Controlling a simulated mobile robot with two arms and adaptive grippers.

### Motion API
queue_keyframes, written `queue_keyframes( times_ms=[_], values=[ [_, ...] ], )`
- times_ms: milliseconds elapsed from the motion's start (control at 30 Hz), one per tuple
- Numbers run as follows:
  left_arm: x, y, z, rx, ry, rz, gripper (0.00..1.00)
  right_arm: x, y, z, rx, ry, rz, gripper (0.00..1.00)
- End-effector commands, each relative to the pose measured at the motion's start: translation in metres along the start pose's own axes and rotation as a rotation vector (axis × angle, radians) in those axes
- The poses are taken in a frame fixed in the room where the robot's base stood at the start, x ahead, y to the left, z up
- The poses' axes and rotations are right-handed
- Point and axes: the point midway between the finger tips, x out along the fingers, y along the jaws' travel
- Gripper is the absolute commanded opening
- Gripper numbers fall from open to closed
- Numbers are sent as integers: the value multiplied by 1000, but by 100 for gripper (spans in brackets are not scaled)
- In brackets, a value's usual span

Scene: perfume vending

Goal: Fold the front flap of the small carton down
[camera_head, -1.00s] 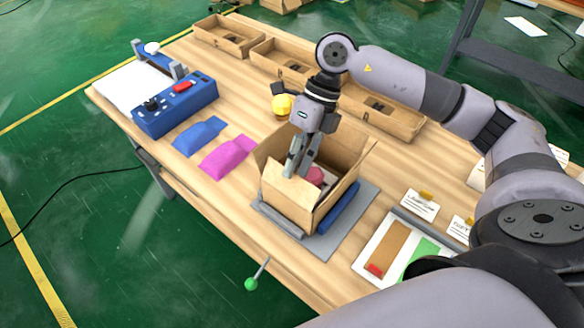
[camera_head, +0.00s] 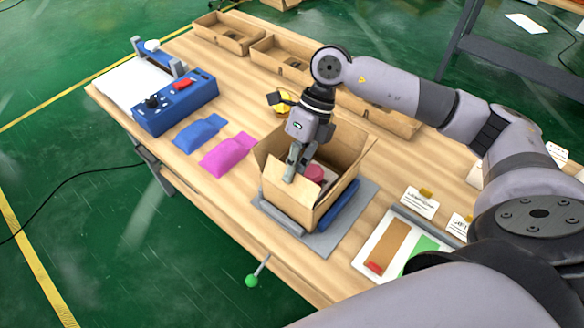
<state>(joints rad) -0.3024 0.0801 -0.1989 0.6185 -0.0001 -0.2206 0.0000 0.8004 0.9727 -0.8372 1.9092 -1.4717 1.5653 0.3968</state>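The small open carton (camera_head: 290,203) stands on a grey mat near the table's front edge, its flaps raised. A red round item (camera_head: 314,173) shows inside it, partly hidden by my gripper. My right gripper (camera_head: 291,177) points down at the carton's front side, its fingertips at or just behind the upper part of the front flap. I cannot tell whether they touch it. The fingers look close together, with nothing visible between them. My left gripper is not in view.
Pink (camera_head: 229,154) and blue (camera_head: 199,134) pouches lie left of the carton. A blue control box (camera_head: 177,105) stands further left. Open brown trays (camera_head: 228,36) line the back. A white board (camera_head: 372,250) and cards (camera_head: 419,203) lie to the right.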

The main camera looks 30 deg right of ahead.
Motion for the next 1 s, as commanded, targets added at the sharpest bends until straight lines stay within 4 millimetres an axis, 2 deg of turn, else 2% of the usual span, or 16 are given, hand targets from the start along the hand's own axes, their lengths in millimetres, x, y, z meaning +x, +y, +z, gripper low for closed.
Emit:
queue_keyframes(
  times_ms=[467,667,1000],
  values=[
    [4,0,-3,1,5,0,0,1,-2,0,2,-1,16,0],
    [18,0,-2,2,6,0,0,3,-8,0,4,-2,96,0],
    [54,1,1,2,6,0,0,8,-23,1,5,-3,346,0]
  ],
)
